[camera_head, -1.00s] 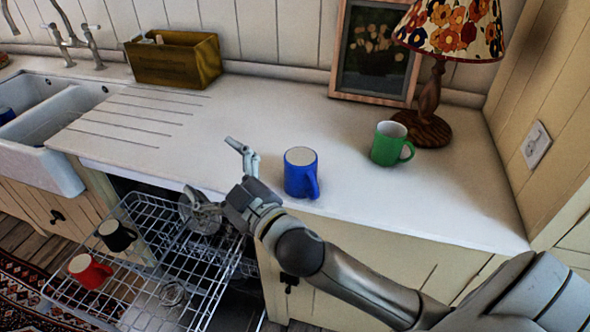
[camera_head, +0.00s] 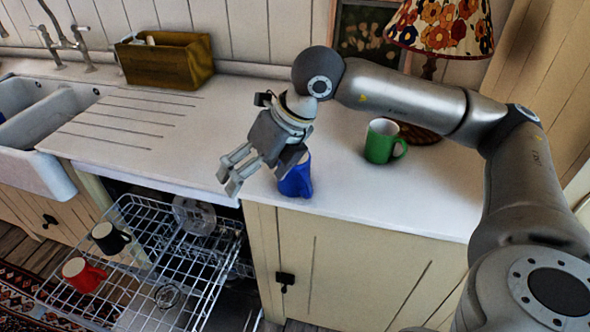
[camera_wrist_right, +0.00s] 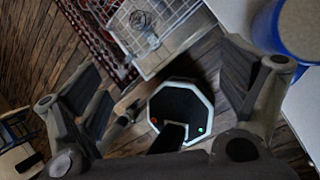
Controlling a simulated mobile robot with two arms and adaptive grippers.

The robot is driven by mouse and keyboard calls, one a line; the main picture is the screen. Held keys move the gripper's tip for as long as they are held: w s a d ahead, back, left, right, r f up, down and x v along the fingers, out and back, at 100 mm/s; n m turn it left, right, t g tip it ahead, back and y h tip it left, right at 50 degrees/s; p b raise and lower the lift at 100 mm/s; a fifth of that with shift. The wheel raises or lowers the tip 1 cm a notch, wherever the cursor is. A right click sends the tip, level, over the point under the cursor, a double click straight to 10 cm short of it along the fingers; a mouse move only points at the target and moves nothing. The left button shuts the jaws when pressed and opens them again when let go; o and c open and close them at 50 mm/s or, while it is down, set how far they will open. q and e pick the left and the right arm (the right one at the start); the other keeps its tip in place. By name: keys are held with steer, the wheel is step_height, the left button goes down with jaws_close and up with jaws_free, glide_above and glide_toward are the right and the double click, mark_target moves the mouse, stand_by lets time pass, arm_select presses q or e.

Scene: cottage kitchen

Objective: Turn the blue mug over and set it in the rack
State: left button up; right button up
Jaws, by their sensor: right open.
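The blue mug (camera_head: 297,182) stands on the counter near its front edge, its upper part hidden by my right gripper (camera_head: 228,182). The right gripper is open and empty, its fingers pointing down and left, left of the mug and over the counter's front edge. In the right wrist view the blue mug (camera_wrist_right: 302,28) is at the top right, outside the fingers (camera_wrist_right: 160,95). Its pale round top shows there; I cannot tell if this is mouth or base. The wire rack (camera_head: 190,268) is pulled out below the counter. My left gripper is out of view.
A black mug (camera_head: 108,238), a red mug (camera_head: 82,275) and clear glassware (camera_head: 194,214) are in the rack. A green mug (camera_head: 380,142) stands right of the blue one, near the lamp (camera_head: 440,28). A wooden box (camera_head: 165,60) is at the back; the ribbed drainer is clear.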

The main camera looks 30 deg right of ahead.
steer(key=d+h, duration=0.1)
steer(key=d, duration=0.2)
steer(key=d+r+m+h, duration=0.1)
steer(key=d+h, duration=0.1)
steer(key=d, duration=0.2)
steer(key=d+r+m+h, duration=0.1)
steer(key=d, duration=0.3)
steer(key=shift+w+d+r+t, duration=0.15)
steer(key=shift+w+r+t, duration=0.1)
steer(key=shift+t, duration=0.15)
steer(key=shift+d+f+m+h, duration=0.15)
steer(key=shift+d+m+h, duration=0.15)
steer(key=shift+d+h, duration=0.1)
glide_above(298, 176)
steer(key=w+d, duration=0.1)
step_height(298, 176, down, 5)
steer(key=shift+d+r+p, duration=0.1)
steer(key=shift+p, duration=0.25)
steer(key=shift+w+f+p, duration=0.2)
steer(key=shift+f+p, duration=0.2)
steer(key=shift+f, duration=0.15)
steer(key=p+x, duration=0.1)
steer(key=x, duration=0.3)
steer(key=shift+c, duration=0.4)
steer(key=c, duration=1.2)
steer(key=shift+r, duration=0.1)
steer(key=shift+c, duration=0.8)
